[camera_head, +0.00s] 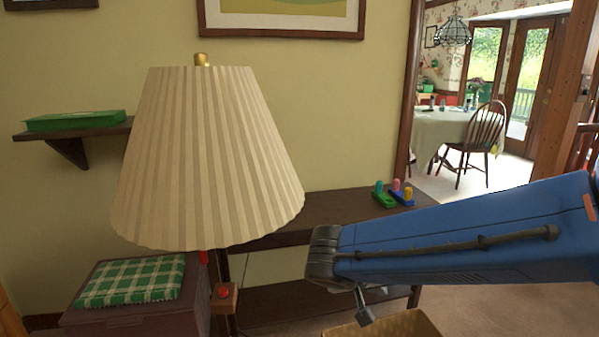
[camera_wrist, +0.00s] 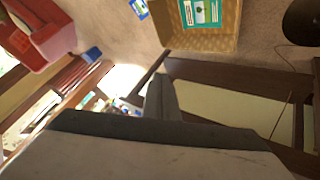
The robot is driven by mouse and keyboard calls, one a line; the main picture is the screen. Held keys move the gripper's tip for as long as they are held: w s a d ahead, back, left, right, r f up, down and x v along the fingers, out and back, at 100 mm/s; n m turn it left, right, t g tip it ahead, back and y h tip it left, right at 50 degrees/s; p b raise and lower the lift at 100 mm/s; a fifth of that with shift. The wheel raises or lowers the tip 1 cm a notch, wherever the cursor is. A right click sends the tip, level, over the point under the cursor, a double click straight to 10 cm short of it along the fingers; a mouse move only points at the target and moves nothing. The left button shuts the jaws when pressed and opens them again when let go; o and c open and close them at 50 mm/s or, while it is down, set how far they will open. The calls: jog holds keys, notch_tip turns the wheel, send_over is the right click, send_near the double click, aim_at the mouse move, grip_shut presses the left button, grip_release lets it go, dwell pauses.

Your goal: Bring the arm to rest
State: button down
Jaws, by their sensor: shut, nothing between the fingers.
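My blue arm reaches in from the right in the head view, across the front of a dark console table (camera_head: 330,207). Its dark end joint is beside the table, to the right of the lamp. My gripper (camera_wrist: 162,92) shows in the wrist view as dark fingers together beyond the grey wrist housing, with nothing held. In the head view only a small grey part below the arm's end shows, and the fingertips are not clear there.
A pleated lamp (camera_head: 205,160) stands close on the left. A woven basket (camera_head: 400,325) is below the arm; it also shows in the wrist view (camera_wrist: 226,40), holding a green-and-white item. A red box (camera_wrist: 48,38) lies at upper left there. Open floor is at the right.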

jog(key=s+d+y, duration=0.3)
jog(key=s+d, duration=0.2)
jog(key=s, duration=0.3)
jog(key=s+d+n+g+y, duration=0.1)
jog(key=s+d+y, duration=0.2)
jog(key=s+d, duration=0.3)
jog(key=shift+s+r, duration=0.3)
jog(key=shift+s, duration=0.85)
